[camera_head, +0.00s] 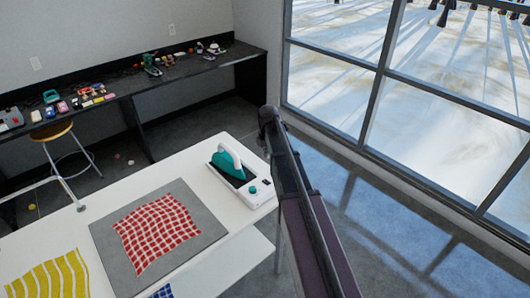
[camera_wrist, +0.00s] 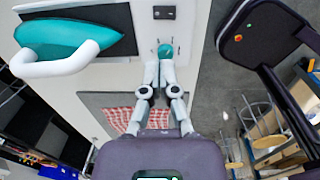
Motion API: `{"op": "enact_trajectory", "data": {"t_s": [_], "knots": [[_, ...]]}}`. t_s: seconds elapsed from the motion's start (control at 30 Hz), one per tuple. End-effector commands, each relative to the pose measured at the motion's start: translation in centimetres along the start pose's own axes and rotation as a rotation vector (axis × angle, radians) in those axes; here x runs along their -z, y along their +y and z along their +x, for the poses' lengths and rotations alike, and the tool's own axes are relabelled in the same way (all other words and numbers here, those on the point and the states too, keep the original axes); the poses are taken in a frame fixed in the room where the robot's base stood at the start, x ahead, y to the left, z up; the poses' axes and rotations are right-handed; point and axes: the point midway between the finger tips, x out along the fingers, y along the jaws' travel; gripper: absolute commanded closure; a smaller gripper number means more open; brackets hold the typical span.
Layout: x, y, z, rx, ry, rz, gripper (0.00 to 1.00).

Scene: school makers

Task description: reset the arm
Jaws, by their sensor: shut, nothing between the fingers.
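My gripper (camera_wrist: 159,64) shows in the wrist view with its two grey fingers together and nothing between them. Its tips appear over the white table, just by the teal knob (camera_wrist: 165,50) of the iron's base; I cannot tell how high above it. The teal iron (camera_wrist: 68,40) with its white handle lies to the left of the fingers. In the head view the iron (camera_head: 229,160) rests on its white station (camera_head: 262,190). My gripper does not show in the head view, where a dark arm link of mine crosses the right of the table.
A red checked cloth (camera_head: 157,232) lies on a grey mat (camera_head: 105,238) on the white table (camera_head: 190,155). A yellow striped cloth (camera_head: 50,278) is at front left. A dark bench (camera_head: 195,66) with small items and a stool (camera_head: 52,131) stand behind. Windows (camera_head: 440,100) are at right.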

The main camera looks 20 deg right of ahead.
Motion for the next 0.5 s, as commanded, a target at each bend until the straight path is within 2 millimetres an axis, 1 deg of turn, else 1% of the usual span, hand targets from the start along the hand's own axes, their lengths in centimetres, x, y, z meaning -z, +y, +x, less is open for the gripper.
{"op": "enact_trajectory", "data": {"t_s": [0.27, 0.37, 0.5], "knots": [[0.2, -0.2, 0.0, 0.000, 0.000, 0.010, 1.00], [0.7, -0.6, 0.1, 0.001, 0.000, 0.045, 1.00], [1.9, -1.6, 0.3, 0.004, 0.000, 0.144, 1.00]]}}
